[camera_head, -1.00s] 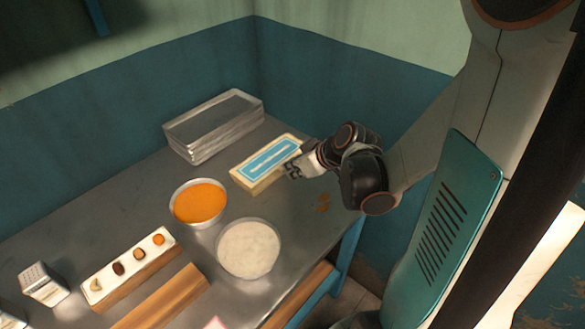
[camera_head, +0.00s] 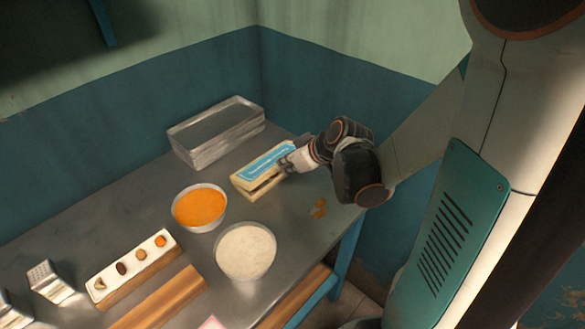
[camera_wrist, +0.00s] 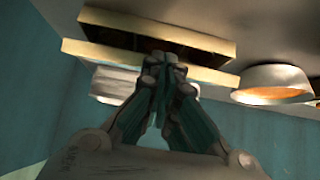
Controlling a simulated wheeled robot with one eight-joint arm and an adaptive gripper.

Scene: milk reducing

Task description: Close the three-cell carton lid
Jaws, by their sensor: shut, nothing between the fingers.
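The carton (camera_head: 243,190) is a cream box near the back of the table. Its lid (camera_head: 262,162) has a blue label and stands partly raised, with a dark gap along the front side. My gripper (camera_head: 286,164) is shut and empty, with its fingertips at the lid's right edge. In the wrist view my gripper (camera_wrist: 163,62) has its fingers together against the carton's cream edge (camera_wrist: 215,75). The dark opening (camera_wrist: 140,40) lies between two cream edges there. The carton's cells cannot be made out.
A stack of metal trays (camera_head: 215,132) stands behind the carton. A bowl of orange contents (camera_head: 200,206) and a bowl of white contents (camera_head: 245,250) stand in front. A rack with small pieces (camera_head: 130,265) and a grater (camera_head: 48,282) are at left. Brown crumbs (camera_head: 319,208) lie right.

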